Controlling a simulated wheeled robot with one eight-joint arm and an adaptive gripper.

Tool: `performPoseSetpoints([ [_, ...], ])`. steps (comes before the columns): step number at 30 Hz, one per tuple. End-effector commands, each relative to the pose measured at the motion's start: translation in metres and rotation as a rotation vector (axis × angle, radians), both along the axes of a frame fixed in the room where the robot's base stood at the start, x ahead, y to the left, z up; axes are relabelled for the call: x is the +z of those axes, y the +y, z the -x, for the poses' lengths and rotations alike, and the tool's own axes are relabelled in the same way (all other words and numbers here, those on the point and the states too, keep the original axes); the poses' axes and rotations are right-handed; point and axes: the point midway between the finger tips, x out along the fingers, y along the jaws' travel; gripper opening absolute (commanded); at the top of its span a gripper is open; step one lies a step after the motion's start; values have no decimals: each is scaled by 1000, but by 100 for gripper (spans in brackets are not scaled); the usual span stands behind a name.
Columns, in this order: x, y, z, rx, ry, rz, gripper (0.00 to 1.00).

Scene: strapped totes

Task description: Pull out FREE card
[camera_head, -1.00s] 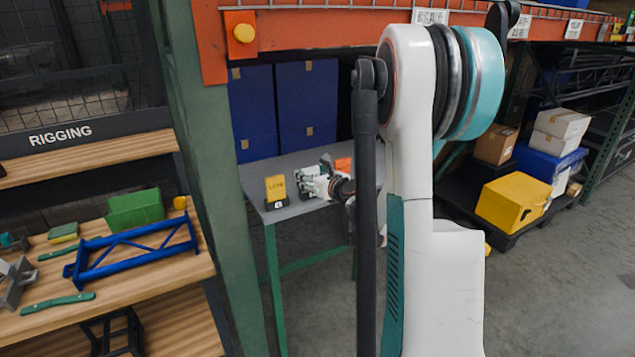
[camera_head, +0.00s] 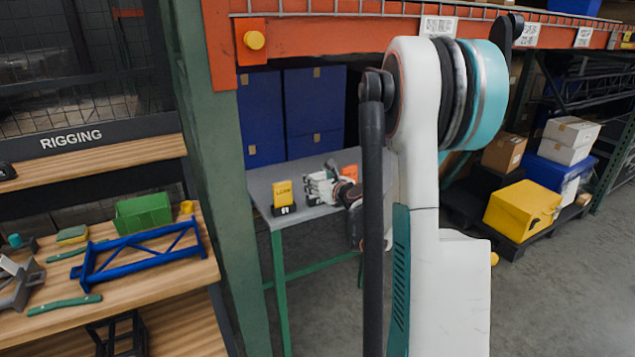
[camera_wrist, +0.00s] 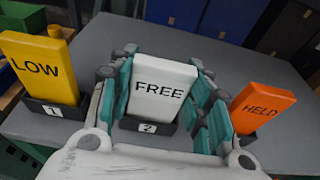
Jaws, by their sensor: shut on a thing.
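The white FREE card (camera_wrist: 160,88) stands upright in its black holder marked 2 (camera_wrist: 148,126) in the wrist view. My gripper (camera_wrist: 163,72) has its teal fingers on both sides of the card and is shut on it. The card's lower edge is still within the holder. A yellow LOW card (camera_wrist: 42,68) stands in holder 1 (camera_wrist: 54,112) to the left. An orange HELD card (camera_wrist: 261,108) stands to the right. In the head view my gripper (camera_head: 320,187) is at the grey table, beside the yellow card (camera_head: 282,193).
The grey table (camera_head: 325,211) has bare room in front of and behind the cards. A green rack post (camera_head: 211,180) stands left of it. Blue bins (camera_head: 314,103) stand behind. A wooden shelf (camera_head: 190,262) at left holds a blue frame (camera_head: 140,250) and green bin (camera_head: 143,212).

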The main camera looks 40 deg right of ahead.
Motion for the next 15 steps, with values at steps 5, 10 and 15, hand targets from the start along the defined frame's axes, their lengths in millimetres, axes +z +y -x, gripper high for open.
performPoseSetpoints([
  [5,8,0,0,0,0,0,16],
  [10,14,0,0,0,0,0,16],
  [15,20,0,0,0,0,0,16],
])
